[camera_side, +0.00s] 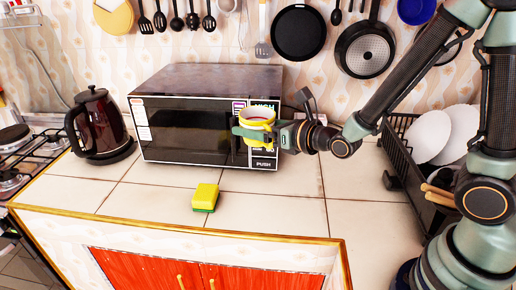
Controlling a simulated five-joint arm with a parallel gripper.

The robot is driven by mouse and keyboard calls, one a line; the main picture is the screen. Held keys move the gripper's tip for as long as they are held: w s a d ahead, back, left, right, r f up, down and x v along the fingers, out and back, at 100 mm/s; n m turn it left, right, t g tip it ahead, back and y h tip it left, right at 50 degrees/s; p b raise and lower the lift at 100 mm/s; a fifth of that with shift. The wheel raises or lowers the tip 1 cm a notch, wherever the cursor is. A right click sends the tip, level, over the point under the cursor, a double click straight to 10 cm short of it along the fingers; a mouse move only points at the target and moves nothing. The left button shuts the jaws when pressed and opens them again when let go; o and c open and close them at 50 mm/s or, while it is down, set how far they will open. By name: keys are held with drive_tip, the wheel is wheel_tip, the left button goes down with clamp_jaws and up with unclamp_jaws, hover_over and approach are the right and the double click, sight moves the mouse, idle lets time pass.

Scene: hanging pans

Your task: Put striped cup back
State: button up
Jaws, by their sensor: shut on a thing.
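A yellow cup with a pale band (257,116) is held up in front of the right side of the microwave. My gripper (250,134) is shut on the cup, with a green finger across its front. The cup is roughly upright and above the counter. Part of its body is hidden by the finger.
A microwave (190,125) stands behind the cup. A yellow and green sponge (205,197) lies on the tiled counter (285,215). A dark kettle (98,125) is at left and a dish rack with plates (415,175) at right. Pans (299,33) hang on the wall.

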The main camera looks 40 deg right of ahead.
sight(257, 201)
wheel_tip(257, 201, down, 19)
idle(1.0)
drive_tip(key=shift+f, duration=0.2)
drive_tip(key=o, duration=1.2)
drive_tip(key=shift+r, duration=0.15)
drive_tip(key=v, duration=0.7)
drive_tip(key=shift+s, duration=0.3)
